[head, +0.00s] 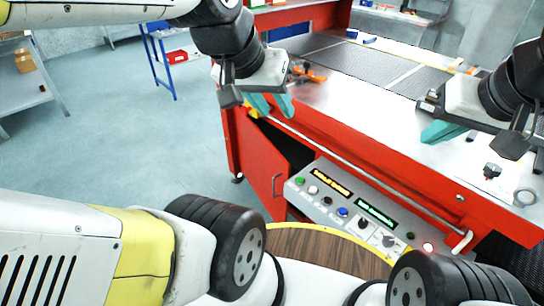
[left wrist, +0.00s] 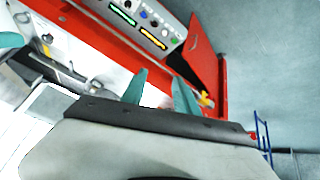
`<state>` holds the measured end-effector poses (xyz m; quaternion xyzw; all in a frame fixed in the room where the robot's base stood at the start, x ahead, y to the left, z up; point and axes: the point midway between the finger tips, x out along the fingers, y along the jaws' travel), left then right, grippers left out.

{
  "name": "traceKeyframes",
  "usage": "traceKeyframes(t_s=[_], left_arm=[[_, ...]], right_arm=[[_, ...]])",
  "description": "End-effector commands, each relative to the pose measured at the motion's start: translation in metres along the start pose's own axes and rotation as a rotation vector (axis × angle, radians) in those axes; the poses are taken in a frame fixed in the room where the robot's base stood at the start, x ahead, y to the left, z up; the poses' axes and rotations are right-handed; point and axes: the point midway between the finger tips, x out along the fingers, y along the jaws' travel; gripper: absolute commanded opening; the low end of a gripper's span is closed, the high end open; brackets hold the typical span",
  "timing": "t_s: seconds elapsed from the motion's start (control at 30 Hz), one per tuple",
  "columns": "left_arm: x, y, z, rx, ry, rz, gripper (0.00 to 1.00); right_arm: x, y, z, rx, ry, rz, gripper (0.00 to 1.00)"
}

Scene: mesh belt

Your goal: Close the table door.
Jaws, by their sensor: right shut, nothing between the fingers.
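The red table door (head: 262,165) stands ajar at the left end of the red table's front, with a dark gap between it and the table. It also shows in the left wrist view (left wrist: 204,48). My left gripper (head: 272,106) is above the door, by the table's front left corner. Its teal fingers (left wrist: 160,92) are apart with nothing held between them. My right gripper (head: 440,132) is over the right part of the tabletop, away from the door, with its teal fingers together and empty.
A control panel (head: 350,212) with buttons and displays juts out right of the door. A grey rail (head: 365,178) runs along the table front. An orange-and-black tool (head: 310,73) lies on the tabletop. The floor (head: 140,140) left of the door is clear.

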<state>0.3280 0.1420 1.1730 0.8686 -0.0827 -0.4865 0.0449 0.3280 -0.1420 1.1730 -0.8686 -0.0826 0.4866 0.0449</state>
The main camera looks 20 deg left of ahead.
Motion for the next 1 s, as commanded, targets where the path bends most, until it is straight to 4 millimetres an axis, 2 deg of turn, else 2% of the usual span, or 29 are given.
traceKeyframes(t_s=[0.3,0.37,0.5,0.57,0.77,1.0], left_arm=[[0.0,0.0,0.0,0.0,0.0,0.0,0.36],[0.0,0.0,0.0,-0.001,-0.001,0.0,0.27],[0.007,-0.001,-0.006,-0.051,-0.036,0.008,0.0],[0.015,-0.002,-0.013,-0.104,-0.072,0.018,0.0],[0.061,-0.013,-0.044,-0.388,-0.236,0.078,0.0],[0.137,-0.045,-0.078,-0.784,-0.407,0.179,0.0]], right_arm=[[0.0,0.0,0.0,0.0,0.0,0.0,0.0],[0.0,0.0,0.0,0.0,0.0,0.0,0.0],[0.0,0.0,0.0,0.0,0.0,0.0,0.0],[0.0,0.0,0.0,0.0,0.0,0.0,0.0],[0.0,0.0,0.0,0.0,0.0,0.0,0.0],[0.0,0.0,0.0,0.0,0.0,0.0,0.0]])
